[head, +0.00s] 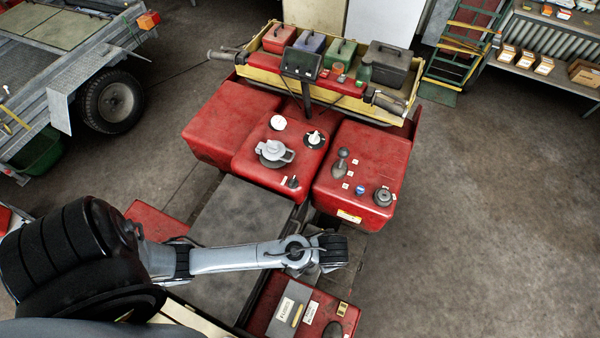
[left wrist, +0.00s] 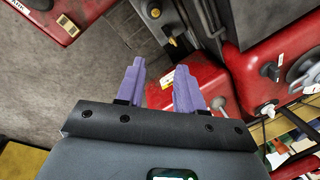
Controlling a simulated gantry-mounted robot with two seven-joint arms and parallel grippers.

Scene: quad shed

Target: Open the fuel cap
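A round grey cap with a raised grip (head: 273,151), which looks like the fuel cap, sits on the quad's middle red panel. A large grey round part at the right edge of the left wrist view (left wrist: 304,72) looks like the same cap. My left gripper (left wrist: 160,68) is open and empty, with its two purple fingers apart. In the head view my left arm reaches across the quad's seat, its wrist nearer than the cap and clear of it. That wrist hides the fingers there. My right gripper is not in view.
A display (head: 301,64) and handlebars are beyond. A yellow rack (head: 345,90) holds several boxes. A trailer (head: 75,55) stands left; the floor at right is clear.

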